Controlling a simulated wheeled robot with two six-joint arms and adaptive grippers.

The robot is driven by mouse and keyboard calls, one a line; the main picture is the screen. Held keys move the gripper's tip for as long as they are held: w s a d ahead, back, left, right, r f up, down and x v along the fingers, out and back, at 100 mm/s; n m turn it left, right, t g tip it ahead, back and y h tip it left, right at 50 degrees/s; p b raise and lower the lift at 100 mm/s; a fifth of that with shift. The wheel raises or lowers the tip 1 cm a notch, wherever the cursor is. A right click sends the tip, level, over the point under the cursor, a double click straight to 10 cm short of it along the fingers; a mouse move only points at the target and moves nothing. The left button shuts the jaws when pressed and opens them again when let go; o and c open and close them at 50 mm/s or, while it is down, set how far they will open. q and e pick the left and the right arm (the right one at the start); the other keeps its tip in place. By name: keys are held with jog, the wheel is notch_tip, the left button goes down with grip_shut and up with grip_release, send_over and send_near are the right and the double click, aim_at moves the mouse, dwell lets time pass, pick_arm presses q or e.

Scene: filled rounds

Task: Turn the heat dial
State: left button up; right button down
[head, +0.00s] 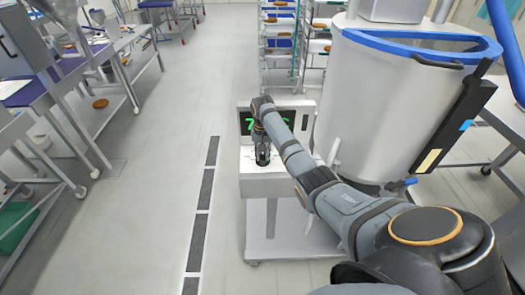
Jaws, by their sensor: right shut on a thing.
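My right arm reaches in from the lower right, and my right gripper (263,160) points down at a white control box (248,186) on a stand. The gripper is shut at the box's upper face, where the heat dial is. The dial itself is hidden behind the fingers, so its setting cannot be seen. A dark screen with green digits (250,122) stands behind the gripper, and my wrist covers part of it. My left gripper is not in view.
A large white vat (375,105) with a blue rim stands close on the right. A rack (281,50) with trays of brown rounds is behind. Steel tables with blue tops (75,68) line the left. The floor (150,200) left of the box is clear.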

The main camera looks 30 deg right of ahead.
jog(key=n+p, duration=0.1)
jog(key=n, duration=0.2)
jog(key=shift+r, duration=0.2)
jog(key=n, duration=0.2)
jog(key=shift+d+n, duration=0.1)
jog(key=shift+n, duration=0.2)
jog(key=n, duration=0.5)
jog(key=shift+d, duration=0.1)
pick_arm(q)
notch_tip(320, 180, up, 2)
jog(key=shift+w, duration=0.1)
pick_arm(e)
jog(key=n, duration=0.5)
jog(key=shift+w+d, duration=0.1)
jog(key=shift+w, duration=0.05)
jog(key=c, duration=1.3)
grip_release()
jog(key=shift+o, duration=0.5)
jog(key=shift+f, duration=0.1)
